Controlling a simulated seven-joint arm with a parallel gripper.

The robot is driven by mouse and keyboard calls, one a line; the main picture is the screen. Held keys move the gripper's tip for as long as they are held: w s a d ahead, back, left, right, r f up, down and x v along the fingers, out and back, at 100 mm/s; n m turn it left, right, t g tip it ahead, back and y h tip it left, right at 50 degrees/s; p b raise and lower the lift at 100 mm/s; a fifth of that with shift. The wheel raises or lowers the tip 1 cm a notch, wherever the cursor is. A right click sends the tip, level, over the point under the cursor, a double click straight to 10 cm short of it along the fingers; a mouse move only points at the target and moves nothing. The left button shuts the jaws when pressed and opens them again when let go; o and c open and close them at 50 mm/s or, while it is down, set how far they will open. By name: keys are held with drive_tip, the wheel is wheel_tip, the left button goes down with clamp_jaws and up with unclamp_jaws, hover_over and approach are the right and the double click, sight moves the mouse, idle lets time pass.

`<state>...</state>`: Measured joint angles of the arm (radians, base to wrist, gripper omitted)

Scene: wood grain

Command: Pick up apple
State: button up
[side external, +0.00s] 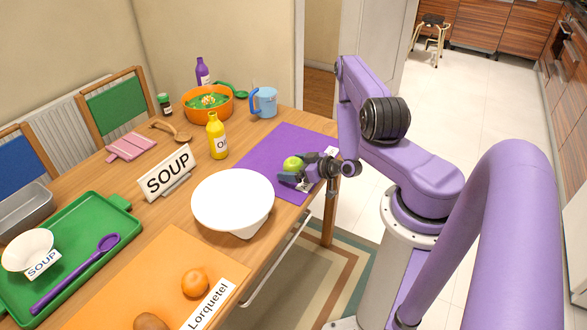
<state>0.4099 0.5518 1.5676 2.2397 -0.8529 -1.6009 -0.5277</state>
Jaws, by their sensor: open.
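A green apple (293,163) sits on the purple mat (268,146) near the table's right edge. My gripper (289,175) is at the apple, reaching in from the right, low over the mat. Its fingers are open, and a dark fingertip shows in front of the apple's lower side. The apple's lower right part is hidden by the gripper. I cannot tell whether the fingers touch the apple.
A white bowl (232,200) stands just left and in front of my gripper. A yellow bottle (217,137), an orange pot (207,105) and a blue cup (264,101) stand farther back. The purple mat's far part is clear.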

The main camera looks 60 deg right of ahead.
drive_tip(key=shift+x, duration=1.15)
drive_tip(key=c, duration=1.1)
drive_tip(key=shift+r, duration=0.15)
